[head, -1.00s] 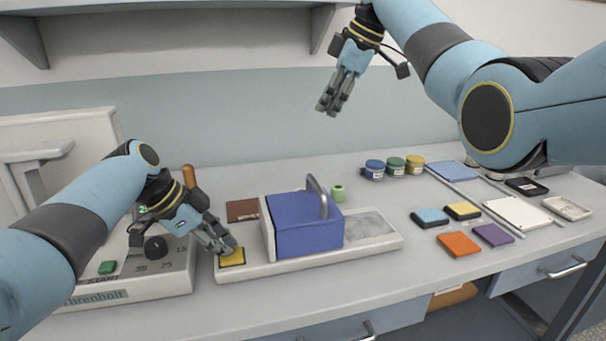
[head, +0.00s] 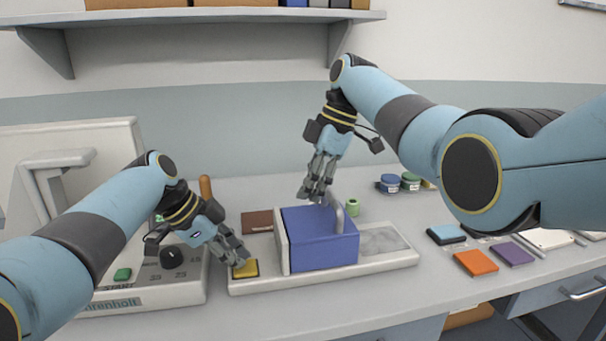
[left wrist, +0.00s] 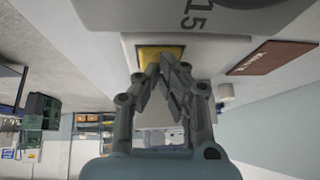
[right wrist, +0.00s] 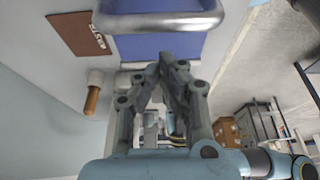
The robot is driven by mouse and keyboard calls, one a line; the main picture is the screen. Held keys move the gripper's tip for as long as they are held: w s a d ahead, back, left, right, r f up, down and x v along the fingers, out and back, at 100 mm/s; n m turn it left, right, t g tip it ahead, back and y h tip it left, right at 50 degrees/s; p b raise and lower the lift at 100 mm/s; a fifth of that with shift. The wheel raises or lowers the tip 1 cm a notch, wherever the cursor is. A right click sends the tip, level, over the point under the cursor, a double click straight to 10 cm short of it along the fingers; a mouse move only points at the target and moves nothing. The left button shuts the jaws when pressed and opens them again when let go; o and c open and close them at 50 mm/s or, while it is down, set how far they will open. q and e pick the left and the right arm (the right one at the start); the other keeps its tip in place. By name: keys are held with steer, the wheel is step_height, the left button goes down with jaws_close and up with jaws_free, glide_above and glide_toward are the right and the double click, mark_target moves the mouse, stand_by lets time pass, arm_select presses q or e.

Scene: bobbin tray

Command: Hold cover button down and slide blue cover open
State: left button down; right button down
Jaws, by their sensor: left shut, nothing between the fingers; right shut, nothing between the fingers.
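The blue cover (head: 318,240) sits on a pale tray base (head: 340,277), with a grey arched handle (head: 340,216) on its right part. The yellow cover button (head: 245,269) is at the left end of the base. My left gripper (head: 240,260) is shut with its fingertips at the button; the left wrist view shows the yellow button (left wrist: 160,53) right at the fingertips. Whether the button is pressed in, I cannot tell. My right gripper (head: 312,198) is shut and empty above the cover, left of the handle. In the right wrist view the handle (right wrist: 160,22) lies beyond the fingertips.
A white machine with a black knob (head: 172,258) and green button (head: 123,274) stands left of the base. A brown pad (head: 257,222) and a green ring-like piece (head: 352,207) lie behind it. Orange (head: 476,262) and purple (head: 512,254) pads lie to the right.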

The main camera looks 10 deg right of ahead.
arm_select(q)
steer(key=shift+d, duration=0.2)
arm_select(e)
steer(key=shift+d+f, duration=0.2)
steer(key=shift+d, duration=0.55)
arm_select(q)
steer(key=shift+a, duration=0.1)
arm_select(e)
steer(key=shift+d, duration=0.55)
steer(key=d, duration=0.3)
steer(key=shift+d, duration=0.25)
steer(key=shift+a, duration=0.15)
